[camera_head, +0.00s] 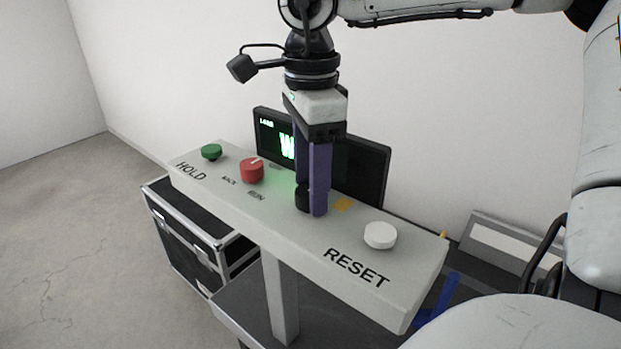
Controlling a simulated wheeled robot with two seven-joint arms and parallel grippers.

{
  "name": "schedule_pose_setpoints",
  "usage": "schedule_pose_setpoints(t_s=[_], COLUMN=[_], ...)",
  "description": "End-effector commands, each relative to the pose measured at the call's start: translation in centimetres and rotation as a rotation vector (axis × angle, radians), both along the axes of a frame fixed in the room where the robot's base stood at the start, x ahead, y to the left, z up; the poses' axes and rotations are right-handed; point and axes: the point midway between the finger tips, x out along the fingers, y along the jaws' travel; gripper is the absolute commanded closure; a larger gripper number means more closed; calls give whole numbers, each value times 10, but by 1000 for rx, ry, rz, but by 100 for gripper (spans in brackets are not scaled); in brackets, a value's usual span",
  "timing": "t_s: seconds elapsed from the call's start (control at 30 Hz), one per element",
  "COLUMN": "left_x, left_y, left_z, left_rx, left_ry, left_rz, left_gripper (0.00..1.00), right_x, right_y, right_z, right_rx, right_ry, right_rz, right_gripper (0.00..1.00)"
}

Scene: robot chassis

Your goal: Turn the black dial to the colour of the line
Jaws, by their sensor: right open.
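My right gripper (312,208) points straight down at the grey console (218,193), its purple fingers open. The black dial (302,200) is low at the fingers, mostly hidden behind them; I cannot tell which way it points or whether the fingers touch it. An orange patch (342,204) lies on the panel just right of the fingers. Behind the console, a dark screen (365,168) shows large green text, partly hidden by the gripper. My left gripper is not in view.
A green button (211,151) by HOLD and a red knob (251,170) sit left of the gripper. A white button (380,235) by RESET sits right. A black case (180,230) stands below left. The floor at left is clear.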

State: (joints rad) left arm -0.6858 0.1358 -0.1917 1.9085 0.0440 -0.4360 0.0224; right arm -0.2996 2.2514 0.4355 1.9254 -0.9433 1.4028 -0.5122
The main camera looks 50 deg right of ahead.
Motion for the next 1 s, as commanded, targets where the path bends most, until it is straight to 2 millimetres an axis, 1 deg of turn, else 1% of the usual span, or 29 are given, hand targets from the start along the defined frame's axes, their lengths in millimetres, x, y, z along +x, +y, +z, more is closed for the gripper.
schedule_pose_setpoints(t_s=[0.07,0.3,0.5,0.67,0.87,1.0], left_x=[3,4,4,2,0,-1], left_y=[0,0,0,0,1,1], left_z=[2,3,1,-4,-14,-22], left_rx=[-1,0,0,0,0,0], left_ry=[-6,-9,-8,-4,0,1], left_rz=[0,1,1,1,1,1], left_gripper=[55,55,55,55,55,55], right_x=[0,0,0,0,0,-1], right_y=[0,0,0,0,0,0], right_z=[0,0,0,0,-1,-1], right_rx=[0,0,0,-1,-2,-2], right_ry=[0,0,-1,0,-1,-1], right_rz=[0,0,-11,-59,-184,-303], right_gripper=[49,90,90,90,90,90])
